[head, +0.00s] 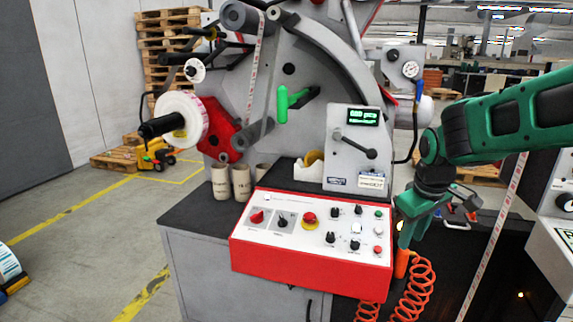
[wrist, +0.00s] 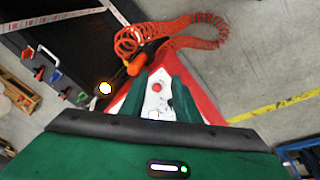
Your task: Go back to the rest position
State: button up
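My gripper (head: 405,236) hangs pointing down at the right end of the red and white control panel (head: 290,232) in the head view. In the wrist view the two green fingers of my gripper (wrist: 160,82) stand apart with nothing held between them. A red button (wrist: 156,87) and the white face of the control panel (wrist: 153,102) show in the gap beyond them. My green arm reaches in from the right in the head view.
An orange tool (head: 401,263) with a coiled orange hose (head: 414,290) hangs close below my gripper. The label rewinder (head: 310,62) stands behind the panel, with a lever box (head: 357,150) on the bench. Open floor (head: 75,235) lies to the left.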

jog(key=s+d+f+m+g, duration=0.1)
jog(key=s+d+m, duration=0.2)
jog(key=s, duration=0.6)
jog(key=s+d+f+m+g, duration=0.1)
jog(key=s+d+m, duration=0.2)
jog(key=s, duration=0.6)
jog(key=s+d+m+g+y, duration=0.1)
jog(key=s+d+m, duration=0.2)
jog(key=s, duration=0.6)
jog(key=shift+f+m, duration=0.4)
jog(key=shift+m, duration=0.7)
jog(key=shift+w+f, duration=0.25)
jog(key=shift+w, duration=0.35)
jog(key=shift+o, duration=0.3)
jog(key=shift+d, duration=0.1)
